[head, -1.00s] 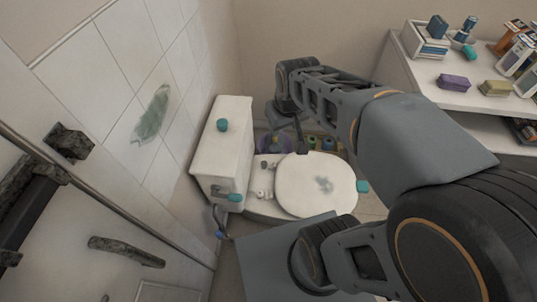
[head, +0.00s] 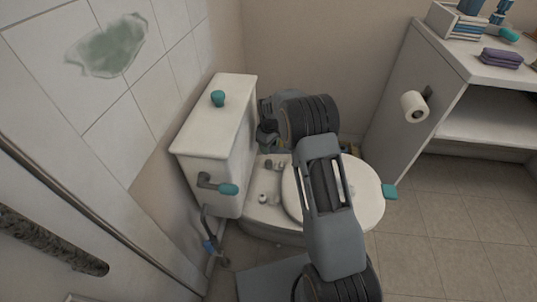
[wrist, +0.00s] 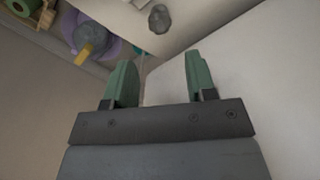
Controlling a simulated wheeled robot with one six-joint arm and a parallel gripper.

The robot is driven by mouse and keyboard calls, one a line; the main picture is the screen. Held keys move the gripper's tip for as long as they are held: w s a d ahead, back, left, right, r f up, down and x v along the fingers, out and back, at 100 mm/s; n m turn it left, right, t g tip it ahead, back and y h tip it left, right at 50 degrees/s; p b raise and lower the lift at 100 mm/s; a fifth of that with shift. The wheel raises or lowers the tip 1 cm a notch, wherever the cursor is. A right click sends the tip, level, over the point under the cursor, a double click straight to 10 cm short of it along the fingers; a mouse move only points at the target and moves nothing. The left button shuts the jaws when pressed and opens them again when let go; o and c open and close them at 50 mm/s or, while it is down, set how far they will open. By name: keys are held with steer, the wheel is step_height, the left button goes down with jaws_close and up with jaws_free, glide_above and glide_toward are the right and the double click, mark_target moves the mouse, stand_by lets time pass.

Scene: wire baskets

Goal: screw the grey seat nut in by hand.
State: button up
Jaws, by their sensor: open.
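The toilet has a white cistern (head: 222,115) and a round lid (head: 365,190) with a teal tab at its edge. A small grey piece, seemingly the seat nut (wrist: 158,18), shows at the top of the wrist view against a white surface. It lies beyond my fingertips, roughly in line with the gap between them. A dark grey piece (head: 268,165) stands on the deck behind the lid; I cannot tell if it is the same one. My gripper (wrist: 160,75) is open with nothing between its green fingers.
A large white surface (wrist: 245,75) lies close on the right in the wrist view. A purple round item (wrist: 88,35) and a green roll (wrist: 22,6) lie at upper left. A shelf unit (head: 465,75) with a paper roll (head: 414,106) stands right. The right floor is clear.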

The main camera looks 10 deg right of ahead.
mark_target(269, 161)
steer(key=shift+w+f+b, duration=0.1)
steer(key=shift+f+b, duration=2.8)
steer(key=shift+f, duration=1.5)
steer(key=c, duration=0.6)
steer(key=m+p, duration=0.1)
steer(key=m, duration=0.2)
steer(key=shift+c, duration=0.2)
steer(key=m, duration=0.3)
steer(key=shift+m, duration=0.4)
steer(key=m+p, duration=0.1)
steer(key=m, duration=0.5)
steer(key=shift+m, duration=0.4)
steer(key=o, duration=0.6)
steer(key=shift+o, duration=0.2)
